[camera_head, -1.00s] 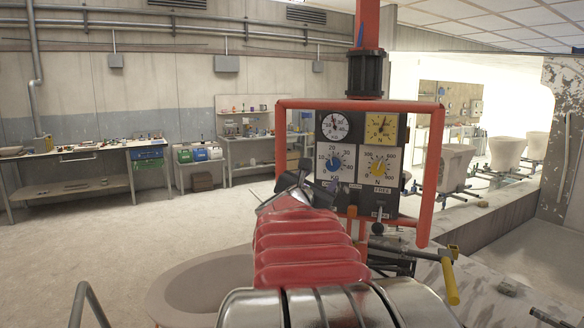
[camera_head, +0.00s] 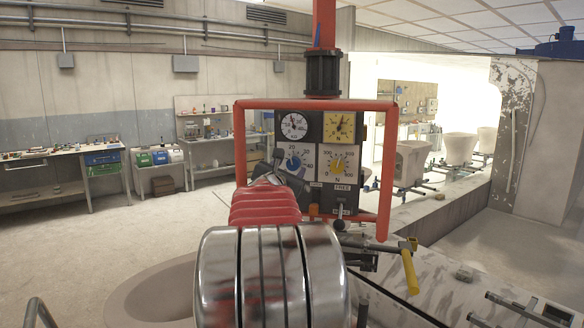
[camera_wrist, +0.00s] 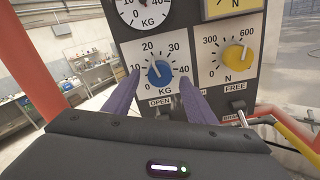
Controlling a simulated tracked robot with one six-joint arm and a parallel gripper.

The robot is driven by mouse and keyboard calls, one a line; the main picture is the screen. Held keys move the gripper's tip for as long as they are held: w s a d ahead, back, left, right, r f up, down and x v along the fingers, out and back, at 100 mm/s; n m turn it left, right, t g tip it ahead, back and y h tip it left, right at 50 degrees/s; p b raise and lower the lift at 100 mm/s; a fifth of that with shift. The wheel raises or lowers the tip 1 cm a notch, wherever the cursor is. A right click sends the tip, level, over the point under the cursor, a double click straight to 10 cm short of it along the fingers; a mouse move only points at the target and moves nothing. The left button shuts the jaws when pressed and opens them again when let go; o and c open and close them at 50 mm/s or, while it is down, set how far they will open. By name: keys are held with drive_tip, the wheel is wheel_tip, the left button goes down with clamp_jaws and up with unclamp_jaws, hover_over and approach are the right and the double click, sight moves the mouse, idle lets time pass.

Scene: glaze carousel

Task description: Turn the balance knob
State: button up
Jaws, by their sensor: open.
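The control panel (camera_head: 315,185) hangs in a red tube frame and has two upper gauges and two lower dials with knobs. The yellow knob (camera_wrist: 236,56) sits on the lower right dial, marked N. No label reads "balance". My gripper (camera_wrist: 160,80) is open, its two purple fingers either side of the blue knob in the wrist view. Whether they touch it, I cannot tell. In the head view my arm partly hides the panel's left side.
Below the dials are small levers (camera_wrist: 238,104) with labels such as OPEN and FREE. A yellow-handled bar (camera_head: 410,272) juts out below the frame at right. The red frame (camera_head: 385,170) surrounds the panel. Workbenches (camera_head: 60,165) stand far left; open floor lies between.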

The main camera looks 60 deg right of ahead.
sight(294, 163)
drive_tip(key=shift+x, duration=1.5)
drive_tip(key=c, duration=1)
drive_tip(key=shift+c, duration=0.2)
drive_tip(key=shift+m, duration=2.9)
drive_tip(key=shift+f, duration=0.1)
drive_tip(key=o, duration=1)
